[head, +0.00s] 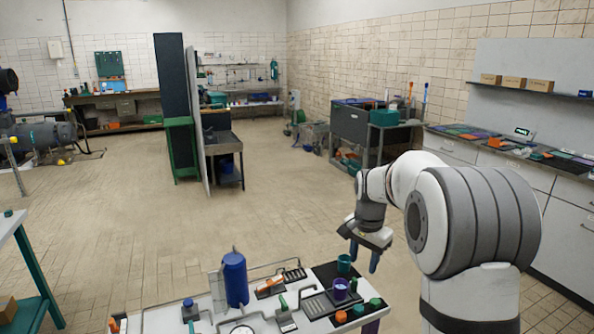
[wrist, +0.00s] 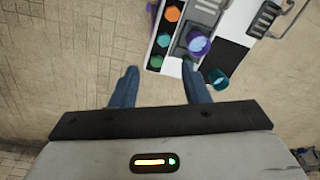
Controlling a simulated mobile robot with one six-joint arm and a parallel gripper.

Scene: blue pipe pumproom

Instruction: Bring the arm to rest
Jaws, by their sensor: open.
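My arm reaches in from the right in the head view. A purple cup (head: 340,288) stands nearer the camera on a dark pad. I cannot tell whether a finger touches either cup.
The table also bears a blue bottle (head: 235,279), a blue-capped jar (head: 190,309) and small coloured caps (head: 341,317). A white counter (head: 515,165) runs along the right wall. A green-legged table (head: 38,270) stands at left. The middle floor (head: 130,215) is clear.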

